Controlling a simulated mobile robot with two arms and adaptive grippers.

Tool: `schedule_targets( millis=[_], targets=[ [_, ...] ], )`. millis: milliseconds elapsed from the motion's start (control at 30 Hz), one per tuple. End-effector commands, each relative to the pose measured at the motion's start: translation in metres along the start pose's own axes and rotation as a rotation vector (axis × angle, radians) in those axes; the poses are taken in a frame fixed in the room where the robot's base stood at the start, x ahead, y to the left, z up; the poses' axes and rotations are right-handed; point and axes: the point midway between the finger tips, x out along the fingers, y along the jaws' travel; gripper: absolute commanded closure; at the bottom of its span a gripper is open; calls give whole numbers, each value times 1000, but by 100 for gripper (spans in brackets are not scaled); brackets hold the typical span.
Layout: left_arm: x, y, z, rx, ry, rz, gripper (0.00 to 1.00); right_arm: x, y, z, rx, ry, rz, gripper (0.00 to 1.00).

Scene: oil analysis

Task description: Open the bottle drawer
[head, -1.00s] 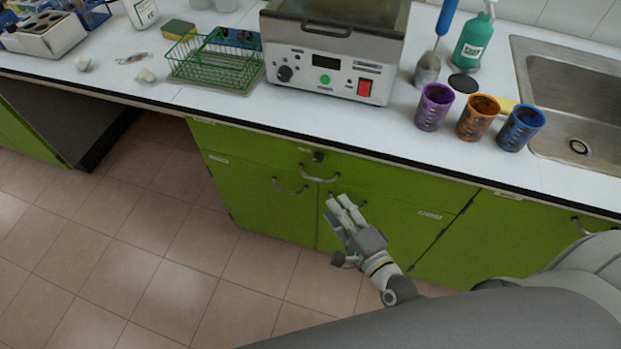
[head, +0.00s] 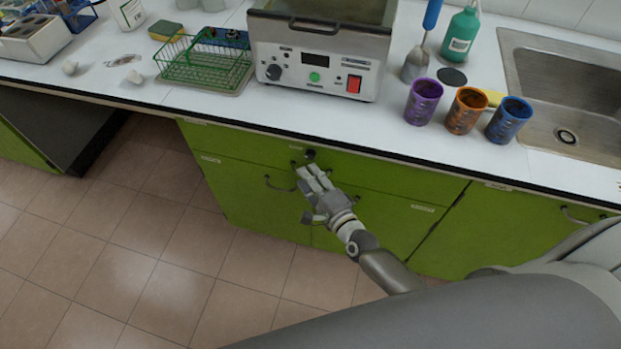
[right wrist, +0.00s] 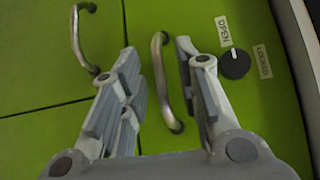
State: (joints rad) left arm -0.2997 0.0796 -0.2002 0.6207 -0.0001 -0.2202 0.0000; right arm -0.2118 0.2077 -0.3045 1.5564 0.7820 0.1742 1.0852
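The green bottle drawer (head: 390,178) is the top front under the counter, and it looks closed. Its metal bar handle (right wrist: 164,85) stands between the two fingers of my right gripper (right wrist: 158,85) in the right wrist view. The gripper is open, with a visible gap on both sides of the handle. In the head view my right gripper (head: 308,175) is at the drawer front and mostly hides the handle. A black lock knob (right wrist: 236,63) is beside the right finger; its white mark points toward the "OPEN" label (right wrist: 224,31). My left gripper is not in view.
Another handle (head: 280,186) is on the cabinet door below left. The countertop (head: 130,92) above holds a green wire basket (head: 205,68), a grey device (head: 318,70) and purple, orange and blue cups (head: 424,102). The tiled floor in front is clear.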

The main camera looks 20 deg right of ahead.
Motion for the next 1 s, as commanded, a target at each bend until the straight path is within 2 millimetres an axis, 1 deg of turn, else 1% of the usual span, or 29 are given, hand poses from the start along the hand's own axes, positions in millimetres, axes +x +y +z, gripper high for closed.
schedule_targets(
  millis=[133, 367, 767, 867, 1000],
  targets=[
    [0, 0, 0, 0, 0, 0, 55, 0, 0, 0, 0, 0, 0, 70],
    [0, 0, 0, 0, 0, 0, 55, 0, 0, 0, 0, 0, 0, 99],
    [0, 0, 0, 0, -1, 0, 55, -1, 0, 0, 1, 0, 1, 100],
    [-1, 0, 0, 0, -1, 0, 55, -3, 1, 3, 3, 0, 2, 100],
    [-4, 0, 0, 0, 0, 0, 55, -11, 4, 10, 6, 0, 5, 100]
  ],
)
